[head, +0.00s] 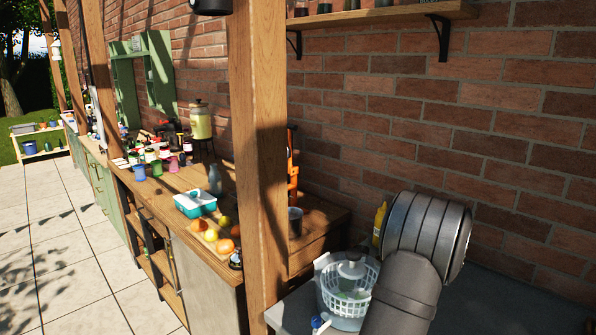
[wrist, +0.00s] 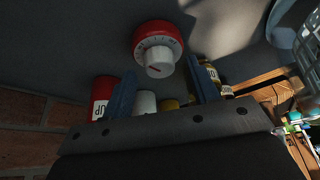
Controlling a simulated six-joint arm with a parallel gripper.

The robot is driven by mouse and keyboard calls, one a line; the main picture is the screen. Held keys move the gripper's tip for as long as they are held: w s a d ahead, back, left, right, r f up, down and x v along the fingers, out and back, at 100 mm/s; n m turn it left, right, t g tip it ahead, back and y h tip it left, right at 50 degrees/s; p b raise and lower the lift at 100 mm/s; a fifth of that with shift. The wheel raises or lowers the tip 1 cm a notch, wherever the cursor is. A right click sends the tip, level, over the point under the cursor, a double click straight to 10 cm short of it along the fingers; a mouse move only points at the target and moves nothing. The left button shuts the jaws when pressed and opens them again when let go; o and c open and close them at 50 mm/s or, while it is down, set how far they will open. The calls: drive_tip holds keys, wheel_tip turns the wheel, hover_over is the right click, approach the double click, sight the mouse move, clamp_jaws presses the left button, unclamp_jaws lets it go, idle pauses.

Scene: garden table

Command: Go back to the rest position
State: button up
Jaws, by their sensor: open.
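My gripper (wrist: 162,68) shows in the wrist view as two dark blue fingers standing apart, with nothing held between them. A red kitchen timer (wrist: 158,45) with a white knob lies on the dark grey surface beyond the fingertips, apart from them as far as I can tell. My gripper does not show in the head view, where my grey arm links fill the lower right.
In the wrist view a red can (wrist: 103,95) and a white item (wrist: 145,102) show by the fingers. In the head view a white basket (head: 348,292), yellow bottle (head: 380,222), wooden post (head: 258,150) and brick wall (head: 420,110) are close by.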

drive_tip(key=shift+w+a+f+m, duration=0.1)
drive_tip(key=shift+w+f+m, duration=0.2)
drive_tip(key=shift+f, duration=0.25)
drive_tip(key=m+h, duration=0.1)
drive_tip(key=m, duration=0.3)
drive_tip(key=shift+s+a+h, duration=0.1)
drive_tip(key=shift+h, duration=0.3)
drive_tip(key=shift+a+r+m+h, duration=0.1)
drive_tip(key=shift+m+h, duration=0.5)
drive_tip(key=shift+m, duration=1.2)
drive_tip(key=v, duration=1.6)
drive_tip(key=x, duration=0.7)
